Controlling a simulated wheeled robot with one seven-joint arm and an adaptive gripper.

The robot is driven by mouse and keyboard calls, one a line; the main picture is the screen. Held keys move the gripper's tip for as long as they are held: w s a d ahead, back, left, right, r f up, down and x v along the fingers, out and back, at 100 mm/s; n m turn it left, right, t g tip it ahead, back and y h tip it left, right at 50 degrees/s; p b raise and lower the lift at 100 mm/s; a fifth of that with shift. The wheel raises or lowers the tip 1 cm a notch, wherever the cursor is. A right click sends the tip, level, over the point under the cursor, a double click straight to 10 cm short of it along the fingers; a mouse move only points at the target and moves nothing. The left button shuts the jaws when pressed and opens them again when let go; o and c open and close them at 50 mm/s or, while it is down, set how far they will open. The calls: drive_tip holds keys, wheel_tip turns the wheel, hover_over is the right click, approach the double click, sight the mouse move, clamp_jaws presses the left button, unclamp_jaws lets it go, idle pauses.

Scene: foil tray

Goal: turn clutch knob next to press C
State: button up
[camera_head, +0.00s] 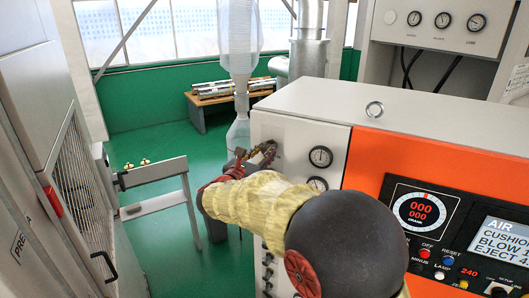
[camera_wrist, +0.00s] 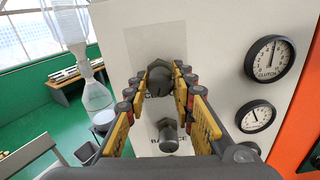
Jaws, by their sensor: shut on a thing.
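The clutch knob (camera_wrist: 159,80) is a dark, faceted knob on the pale front panel of the machine, left of a round gauge marked CLUTCH (camera_wrist: 268,58). My gripper (camera_wrist: 162,72) has its yellow-padded fingers on both sides of this knob and is shut on it. In the head view my gripper (camera_head: 262,156) reaches the left part of the panel, and the knob is mostly hidden behind the fingers. A second, smaller dark knob (camera_wrist: 168,136) sits just below, between the finger linkages, over a partly hidden label.
A second gauge (camera_wrist: 255,117) sits under the clutch gauge. An orange control panel (camera_head: 440,190) with buttons and screens is on the right. A grey cabinet (camera_head: 35,100) stands at left, with a metal rail stand (camera_head: 155,175) beside it. Green floor shows between.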

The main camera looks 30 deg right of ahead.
clamp_jaws()
drive_tip(key=shift+f+m+b, duration=0.1)
drive_tip(key=shift+m+b, duration=0.2)
drive_tip(key=shift+b, duration=0.5)
drive_tip(key=m+b, duration=0.7)
drive_tip(key=b, duration=0.7)
drive_tip(key=shift+s+b, duration=0.1)
drive_tip(key=shift+b, duration=0.2)
drive_tip(key=o, duration=0.8)
unclamp_jaws()
